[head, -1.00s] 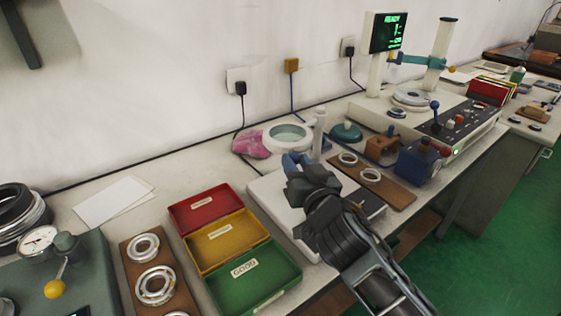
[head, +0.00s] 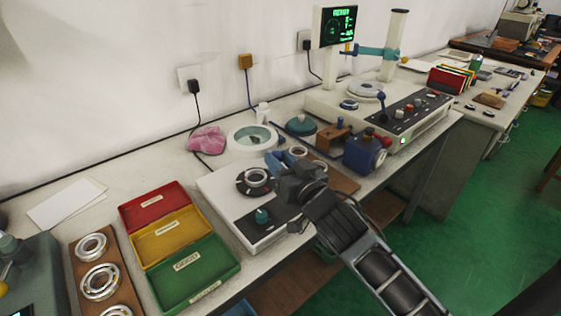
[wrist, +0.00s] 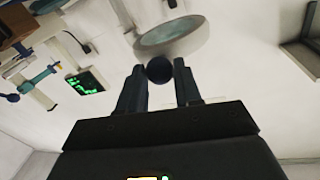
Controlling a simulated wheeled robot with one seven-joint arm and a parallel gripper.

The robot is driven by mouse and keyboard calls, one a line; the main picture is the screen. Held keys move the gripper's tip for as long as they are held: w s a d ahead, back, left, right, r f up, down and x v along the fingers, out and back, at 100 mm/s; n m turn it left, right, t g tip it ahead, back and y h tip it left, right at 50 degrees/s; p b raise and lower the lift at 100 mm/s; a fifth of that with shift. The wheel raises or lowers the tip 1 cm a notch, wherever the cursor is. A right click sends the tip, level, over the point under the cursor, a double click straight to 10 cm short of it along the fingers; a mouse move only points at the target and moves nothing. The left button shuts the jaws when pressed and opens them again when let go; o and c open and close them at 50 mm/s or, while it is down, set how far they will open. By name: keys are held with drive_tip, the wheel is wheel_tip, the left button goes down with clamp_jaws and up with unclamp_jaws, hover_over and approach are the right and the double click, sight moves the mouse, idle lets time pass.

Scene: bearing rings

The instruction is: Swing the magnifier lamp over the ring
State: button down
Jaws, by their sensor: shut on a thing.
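The magnifier lamp's round white head (head: 233,146), with a greenish lens, is behind and just right of the white bench unit, in front of its short white post (head: 262,113). A silver ring (head: 257,176) lies on the dark round plate of the white unit; the lamp head is apart from it, not above it. My gripper (head: 282,160), with blue fingers, is at the lamp's front right edge. In the wrist view my gripper (wrist: 159,80) is shut on a dark round knob (wrist: 159,69) beside the lamp head (wrist: 172,38). The lamp's joint is hidden.
Red, yellow and green trays (head: 196,291) stand left of the white unit (head: 222,206). A pink cloth (head: 207,139) lies left of the lamp. A green-lidded item (head: 300,125), a brown block (head: 332,138) and a blue box (head: 362,154) crowd the right.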

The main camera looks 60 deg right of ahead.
drive_tip(key=shift+s+d+f, duration=0.15)
drive_tip(key=shift+s+d, duration=0.35)
drive_tip(key=shift+d, duration=0.15)
drive_tip(key=c, duration=0.8)
unclamp_jaws()
drive_tip(key=shift+s, duration=0.15)
drive_tip(key=shift+w+a, duration=0.15)
drive_tip(key=shift+w, duration=0.05)
drive_tip(key=shift+b+v, duration=1.2)
drive_tip(key=shift+v, duration=2.7)
drive_tip(key=shift+w+a, duration=0.1)
